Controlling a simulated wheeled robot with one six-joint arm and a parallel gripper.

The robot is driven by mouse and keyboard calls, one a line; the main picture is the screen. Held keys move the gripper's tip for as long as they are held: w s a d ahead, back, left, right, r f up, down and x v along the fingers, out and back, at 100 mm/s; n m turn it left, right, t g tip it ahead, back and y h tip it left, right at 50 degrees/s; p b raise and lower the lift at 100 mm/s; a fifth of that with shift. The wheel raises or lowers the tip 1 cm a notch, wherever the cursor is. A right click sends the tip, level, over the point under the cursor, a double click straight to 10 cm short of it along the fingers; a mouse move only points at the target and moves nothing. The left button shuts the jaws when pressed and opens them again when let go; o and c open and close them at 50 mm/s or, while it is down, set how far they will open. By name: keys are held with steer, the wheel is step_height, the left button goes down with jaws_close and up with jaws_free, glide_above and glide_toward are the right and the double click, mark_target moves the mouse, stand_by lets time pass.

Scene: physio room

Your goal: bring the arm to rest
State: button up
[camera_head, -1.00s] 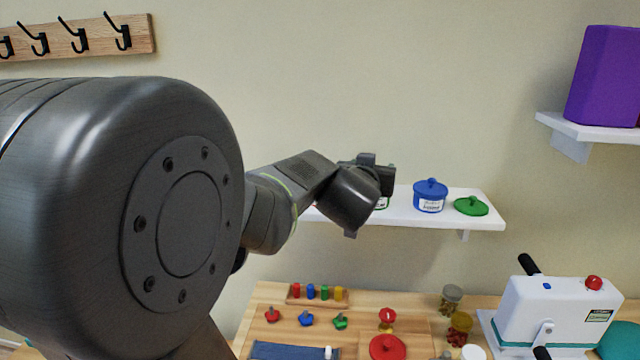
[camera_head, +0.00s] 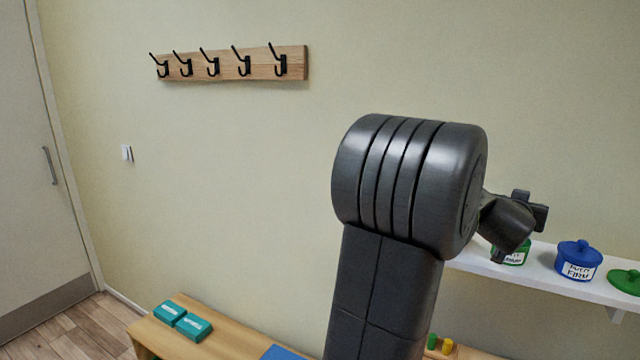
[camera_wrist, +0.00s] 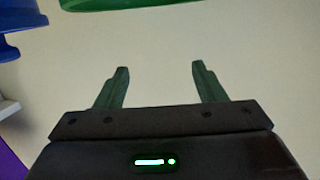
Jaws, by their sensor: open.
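My gripper (camera_wrist: 160,85) shows in the wrist view with its two fingers spread apart and nothing between them. Behind the fingers is bare wall. In the head view my arm stands in the middle and right of the picture, and the wrist end reaches over the white wall shelf (camera_head: 545,272). The fingertips are hidden in the head view.
A green lid (camera_head: 626,281) lies on the shelf at the right edge. Two teal boxes (camera_head: 184,319) lie on the wooden bench (camera_head: 233,335) at lower left. A hook rail (camera_head: 232,66) hangs on the wall. A door (camera_head: 45,170) stands at left.

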steer(key=shift+d+r+p, duration=0.1)
steer(key=shift+r+p, duration=0.2)
steer(key=shift+r, duration=0.8)
steer(key=shift+a, duration=0.2)
